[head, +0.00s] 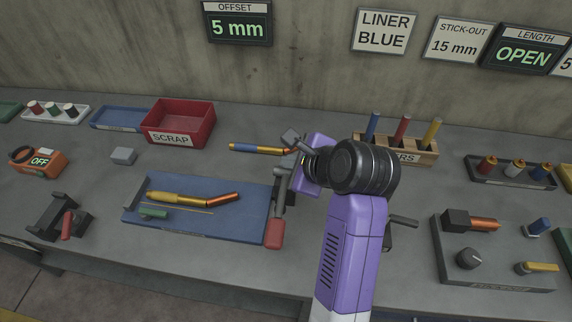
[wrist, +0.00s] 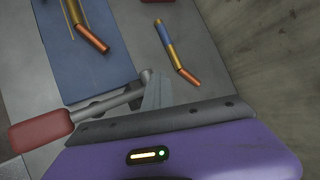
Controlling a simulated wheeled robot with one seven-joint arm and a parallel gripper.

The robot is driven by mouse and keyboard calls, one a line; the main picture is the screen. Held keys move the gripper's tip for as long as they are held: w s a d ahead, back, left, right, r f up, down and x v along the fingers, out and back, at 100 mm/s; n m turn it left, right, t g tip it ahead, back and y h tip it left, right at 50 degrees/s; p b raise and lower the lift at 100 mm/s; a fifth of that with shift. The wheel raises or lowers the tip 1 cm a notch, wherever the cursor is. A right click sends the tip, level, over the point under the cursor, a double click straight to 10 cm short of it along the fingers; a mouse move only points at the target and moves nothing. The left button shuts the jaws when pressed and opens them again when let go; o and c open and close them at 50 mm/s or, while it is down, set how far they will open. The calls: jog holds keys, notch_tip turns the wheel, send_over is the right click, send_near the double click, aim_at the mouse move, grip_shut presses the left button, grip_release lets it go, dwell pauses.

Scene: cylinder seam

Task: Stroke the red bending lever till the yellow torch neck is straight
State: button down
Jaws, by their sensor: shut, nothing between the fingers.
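A red-handled lever (head: 275,232) stands at the right edge of the blue mat; its grey rod runs up toward my gripper. In the wrist view its red grip (wrist: 40,130) is at the left. A yellow torch (head: 175,197) lies on the mat, its copper end (head: 225,198) bent at an angle. A second torch (head: 243,148) with a blue handle, yellow collar and bent copper tip (wrist: 188,77) lies behind the mat. My gripper (wrist: 157,92) is shut and empty, its fingers close to the far end of the lever rod. I cannot tell whether they touch it.
The blue mat (head: 140,220) also holds a green piece and a thin rod. A dark fixture (head: 50,208) with a red handle stands at the left. The red scrap bin (head: 178,115) is behind. A wooden liner rack (head: 425,158) and a grey board (head: 500,275) are right.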

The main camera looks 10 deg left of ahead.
jog(key=shift+s+d+f+g, duration=0.25)
jog(key=shift+f+g, duration=0.05)
jog(key=shift+f, duration=0.15)
notch_tip(320, 180, up, 6)
jog(key=p, duration=0.4)
jog(key=shift+a+f+p, duration=0.15)
jog(key=shift+f+p, duration=0.05)
jog(key=shift+p, duration=0.15)
dwell(0.3)
